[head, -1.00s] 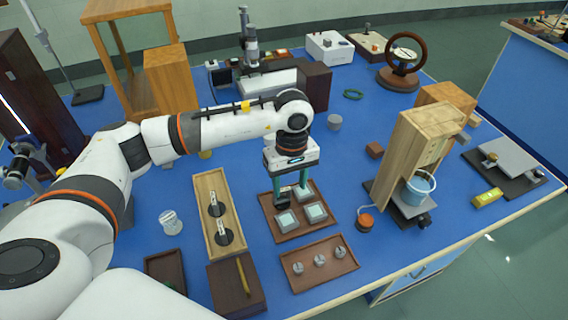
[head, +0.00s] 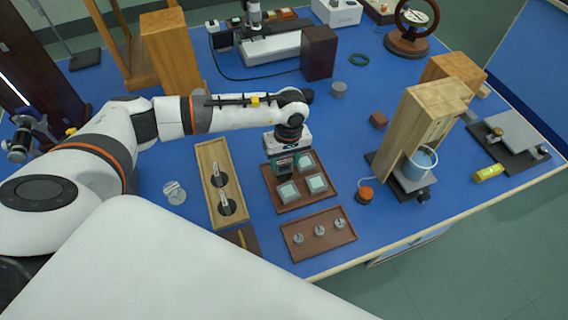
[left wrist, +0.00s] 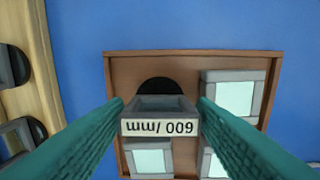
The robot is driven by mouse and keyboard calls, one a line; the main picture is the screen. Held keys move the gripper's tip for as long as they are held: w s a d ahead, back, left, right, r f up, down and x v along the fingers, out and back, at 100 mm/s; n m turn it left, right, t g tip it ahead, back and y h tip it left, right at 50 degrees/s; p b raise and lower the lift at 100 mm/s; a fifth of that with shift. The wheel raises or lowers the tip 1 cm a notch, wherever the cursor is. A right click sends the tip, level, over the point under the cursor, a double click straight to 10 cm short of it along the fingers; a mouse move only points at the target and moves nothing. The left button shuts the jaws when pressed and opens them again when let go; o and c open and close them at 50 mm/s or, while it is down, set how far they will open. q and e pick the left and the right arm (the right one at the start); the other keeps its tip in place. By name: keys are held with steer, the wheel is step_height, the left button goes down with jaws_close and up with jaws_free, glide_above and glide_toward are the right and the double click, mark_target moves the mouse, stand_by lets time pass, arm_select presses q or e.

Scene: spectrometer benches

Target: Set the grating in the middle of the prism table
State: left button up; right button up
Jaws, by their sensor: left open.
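The grating is a grey-framed piece with a white label reading 600 /mm, upside down in the left wrist view (left wrist: 160,127). It stands at the tray's far left, in the head view a dark piece (head: 284,173) partly hidden below my gripper. My left gripper (head: 288,160) is low over that spot. In the left wrist view its teal fingers (left wrist: 160,103) are apart, one on each side of the grating; whether they touch it I cannot tell. My right gripper is out of view. I cannot clearly make out the prism table.
The brown tray (head: 301,203) also holds several pale square plates, close beside the grating. A wooden rack (head: 207,155) stands left of it, a tray of small metal pieces (head: 303,252) in front. A wooden stand (head: 402,135) with a blue bucket (head: 420,164) is at right.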

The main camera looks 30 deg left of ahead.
arm_select(q)
steer(key=shift+s+f, duration=0.1)
steer(key=shift+f, duration=1.05)
steer(key=shift+r, duration=0.1)
steer(key=c, duration=0.7)
